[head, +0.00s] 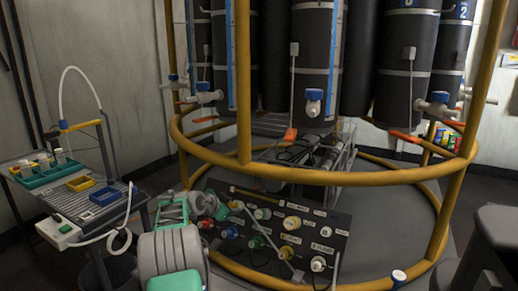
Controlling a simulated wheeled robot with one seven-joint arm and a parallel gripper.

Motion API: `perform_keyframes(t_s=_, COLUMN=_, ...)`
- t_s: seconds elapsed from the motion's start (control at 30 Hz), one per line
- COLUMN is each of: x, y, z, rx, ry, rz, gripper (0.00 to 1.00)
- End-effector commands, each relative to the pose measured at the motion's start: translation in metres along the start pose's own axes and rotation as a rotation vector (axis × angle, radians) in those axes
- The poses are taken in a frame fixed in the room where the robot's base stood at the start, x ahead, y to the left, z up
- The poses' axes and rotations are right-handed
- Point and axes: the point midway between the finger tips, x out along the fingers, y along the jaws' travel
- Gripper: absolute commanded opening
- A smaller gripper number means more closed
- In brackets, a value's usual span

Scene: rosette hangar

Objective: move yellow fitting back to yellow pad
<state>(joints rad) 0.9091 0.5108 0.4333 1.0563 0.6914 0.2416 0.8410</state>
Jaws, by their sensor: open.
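A dark sloped panel (222,258) stands low at the centre of the head view, bearing two rows of coloured fittings with labels.
The side table (66,206) also holds a blue tray (104,196), a green rack (48,174) and a white hose (129,205). Yellow ring rails (330,176) and posts surround the panel. A dark stool-like object (497,225) stands at right.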

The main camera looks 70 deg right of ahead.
Motion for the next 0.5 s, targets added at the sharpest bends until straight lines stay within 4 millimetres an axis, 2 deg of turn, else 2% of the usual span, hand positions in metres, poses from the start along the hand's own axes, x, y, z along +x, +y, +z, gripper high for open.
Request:
perform_keyframes(t_s=0.13, x=-0.0002, y=-0.0002, z=-0.0003, rx=0.000, ry=0.000, rz=0.000, gripper=0.46)
perform_keyframes(t_s=0.5, x=-0.0002, y=-0.0001, z=-0.0002, rx=0.000, ry=0.000, rz=0.000, gripper=0.15)
